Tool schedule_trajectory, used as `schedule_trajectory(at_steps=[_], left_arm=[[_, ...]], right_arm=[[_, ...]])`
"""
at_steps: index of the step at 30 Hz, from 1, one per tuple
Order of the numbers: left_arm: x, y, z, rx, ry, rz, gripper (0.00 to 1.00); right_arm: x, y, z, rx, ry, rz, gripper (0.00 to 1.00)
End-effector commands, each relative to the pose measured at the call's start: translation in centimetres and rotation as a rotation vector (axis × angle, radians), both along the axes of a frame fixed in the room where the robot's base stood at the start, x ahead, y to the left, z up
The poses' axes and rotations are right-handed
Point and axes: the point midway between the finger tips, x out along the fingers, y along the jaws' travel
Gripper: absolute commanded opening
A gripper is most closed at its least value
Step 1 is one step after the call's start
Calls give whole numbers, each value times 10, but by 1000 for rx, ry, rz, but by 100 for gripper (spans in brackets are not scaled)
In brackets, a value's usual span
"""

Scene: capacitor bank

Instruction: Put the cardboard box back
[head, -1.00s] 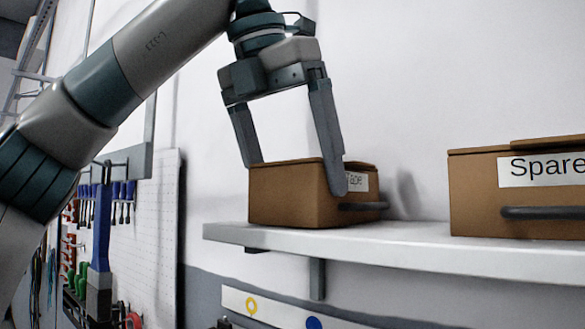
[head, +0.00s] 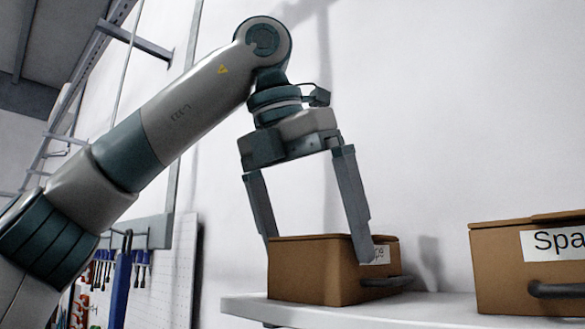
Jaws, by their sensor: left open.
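A brown cardboard box (head: 318,272) with a partly hidden white label and a dark handle stands upright near the left end of the white shelf (head: 360,312). My left gripper (head: 315,248) points down over this box with its jaws open. One finger is at the box's far left edge and the other is in front of its label, hiding part of the text. I cannot tell whether the fingers touch the box. My right gripper is not in view.
A second brown box (head: 505,268), its label reading "Spa", stands to the right on the same shelf, with a gap between the two. A pegboard with tools (head: 150,275) hangs at the lower left. The wall above the shelf is bare.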

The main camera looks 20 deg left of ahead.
Motion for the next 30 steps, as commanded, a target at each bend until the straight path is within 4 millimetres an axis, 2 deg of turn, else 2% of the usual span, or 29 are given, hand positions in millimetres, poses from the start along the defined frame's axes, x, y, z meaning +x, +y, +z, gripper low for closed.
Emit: schedule_trajectory(at_steps=[5,15,22,30], left_arm=[[-7,2,17,-2,-4,4,100],[-25,8,63,-2,-6,4,100],[-33,12,84,-2,-6,5,100],[-38,13,98,1,1,1,100]], right_arm=[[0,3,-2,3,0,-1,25],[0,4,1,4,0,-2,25],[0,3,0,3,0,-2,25],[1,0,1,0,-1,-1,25]])
